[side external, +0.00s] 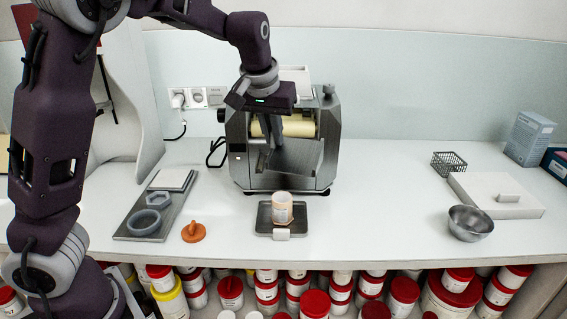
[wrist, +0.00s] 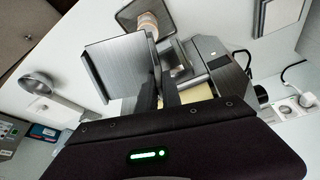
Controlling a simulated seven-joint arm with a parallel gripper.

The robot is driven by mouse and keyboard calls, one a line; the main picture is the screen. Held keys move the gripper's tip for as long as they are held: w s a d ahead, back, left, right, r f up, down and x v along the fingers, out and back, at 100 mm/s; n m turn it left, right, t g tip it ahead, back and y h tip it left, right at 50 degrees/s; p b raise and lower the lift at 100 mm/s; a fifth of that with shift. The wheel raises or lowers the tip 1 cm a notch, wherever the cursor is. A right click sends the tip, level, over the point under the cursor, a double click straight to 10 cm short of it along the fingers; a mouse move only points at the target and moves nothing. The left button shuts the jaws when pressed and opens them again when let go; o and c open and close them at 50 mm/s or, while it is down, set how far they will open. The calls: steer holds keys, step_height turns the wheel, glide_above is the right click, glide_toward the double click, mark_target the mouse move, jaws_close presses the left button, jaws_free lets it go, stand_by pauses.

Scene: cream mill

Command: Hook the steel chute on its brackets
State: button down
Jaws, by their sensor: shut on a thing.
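The steel chute (side external: 303,160) is a flat grey plate with a raised edge, held tilted at the front of the mill (side external: 239,165). My gripper (side external: 270,145) points down and is shut on the chute near its left side. In the wrist view the chute (wrist: 117,68) spreads left of my gripper's fingers (wrist: 157,75). The mill's cream rollers (side external: 299,127) lie just behind the chute, and also show in the wrist view (wrist: 198,94). The brackets are hidden or too small to make out, so I cannot tell whether the chute touches them.
A jar (side external: 282,208) stands on a dark tray (side external: 263,222) below the mill's front. A tray with hexagonal dishes (side external: 144,223) and an orange tool (side external: 193,232) are at the left. A steel bowl (side external: 470,223) and white slab (side external: 525,205) are at the right.

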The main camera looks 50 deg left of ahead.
steer(key=w+a+r+n+y, duration=0.1)
steer(key=a+r+n, duration=0.2)
steer(key=a+r, duration=0.3)
steer(key=shift+g, duration=0.4)
steer(key=shift+w+f, duration=0.15)
steer(key=shift+f, duration=3.45)
steer(key=shift+d+f, duration=0.1)
steer(key=shift+f, duration=0.7)
steer(key=c, duration=1.5)
jaws_free()
steer(key=shift+o, duration=0.2)
steer(key=v, duration=0.7)
